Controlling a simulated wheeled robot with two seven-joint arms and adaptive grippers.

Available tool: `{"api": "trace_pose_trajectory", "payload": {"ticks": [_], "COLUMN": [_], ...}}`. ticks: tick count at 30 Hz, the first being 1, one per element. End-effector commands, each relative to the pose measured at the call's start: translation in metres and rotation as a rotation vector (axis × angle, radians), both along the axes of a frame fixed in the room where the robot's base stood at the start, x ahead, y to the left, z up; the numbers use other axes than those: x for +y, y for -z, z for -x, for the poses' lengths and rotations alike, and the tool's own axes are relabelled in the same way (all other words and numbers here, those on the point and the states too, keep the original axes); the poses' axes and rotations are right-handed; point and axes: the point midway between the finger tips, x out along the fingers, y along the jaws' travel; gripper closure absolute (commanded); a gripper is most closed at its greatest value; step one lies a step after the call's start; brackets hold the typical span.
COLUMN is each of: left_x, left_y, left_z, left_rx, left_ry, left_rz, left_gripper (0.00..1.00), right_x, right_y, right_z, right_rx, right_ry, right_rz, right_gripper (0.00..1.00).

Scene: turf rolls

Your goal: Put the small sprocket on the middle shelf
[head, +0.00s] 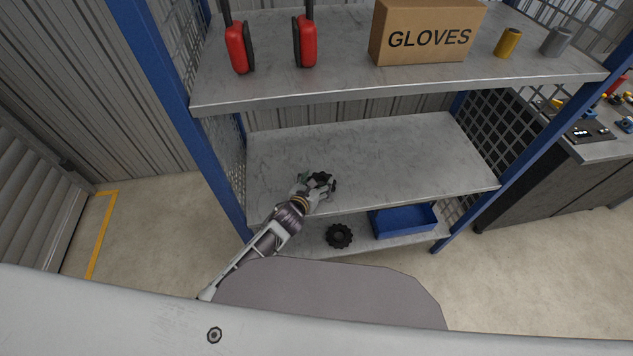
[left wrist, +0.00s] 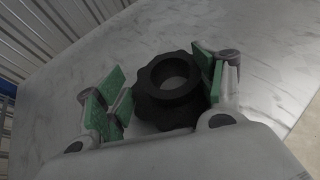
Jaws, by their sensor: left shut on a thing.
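The small sprocket (head: 321,177) is black, with a toothed rim and a raised round hub. In the left wrist view, the small sprocket (left wrist: 165,105) sits between the green finger pads. My left gripper (head: 317,184) is shut on it, over the front part of the bare middle shelf (head: 390,155). The shelf surface also shows behind it in the left wrist view (left wrist: 265,40). I cannot tell whether the sprocket touches the shelf. My fingers hide part of its sides. My right gripper is not in view.
A larger black sprocket (head: 339,235) and a blue bin (head: 405,222) are on the lower shelf. The top shelf (head: 340,82) holds red ear muffs (head: 238,47), a gloves box (head: 425,35) and two cylinders. Blue posts (head: 165,75) flank the shelves. The middle shelf's right side is clear.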

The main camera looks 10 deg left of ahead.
Motion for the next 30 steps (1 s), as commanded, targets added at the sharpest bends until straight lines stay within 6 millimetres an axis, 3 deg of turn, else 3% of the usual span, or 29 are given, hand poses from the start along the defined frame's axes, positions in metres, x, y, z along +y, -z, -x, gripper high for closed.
{"api": "trace_pose_trajectory", "payload": {"ticks": [2, 3, 7, 22, 30], "left_x": [0.0, 0.0, 0.0, 0.0, 0.006], "left_y": [0.0, 0.002, 0.001, -0.002, -0.007], "left_z": [-0.001, 0.0, 0.0, 0.0, 0.016], "left_rx": [-0.003, 0.0, 0.0, 0.0, 0.001], "left_ry": [0.0, 0.0, 0.0, 0.0, 0.001], "left_rz": [0.0, -0.001, -0.001, 0.0, -0.004], "left_gripper": [0.7, 0.26, 0.1, 0.1, 0.1], "right_x": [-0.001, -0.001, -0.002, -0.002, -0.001], "right_y": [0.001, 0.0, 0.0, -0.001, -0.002], "right_z": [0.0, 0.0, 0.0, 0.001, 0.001], "right_rx": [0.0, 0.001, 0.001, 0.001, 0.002], "right_ry": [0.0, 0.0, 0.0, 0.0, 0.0], "right_rz": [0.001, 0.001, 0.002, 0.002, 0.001], "right_gripper": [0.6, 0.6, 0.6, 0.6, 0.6]}}
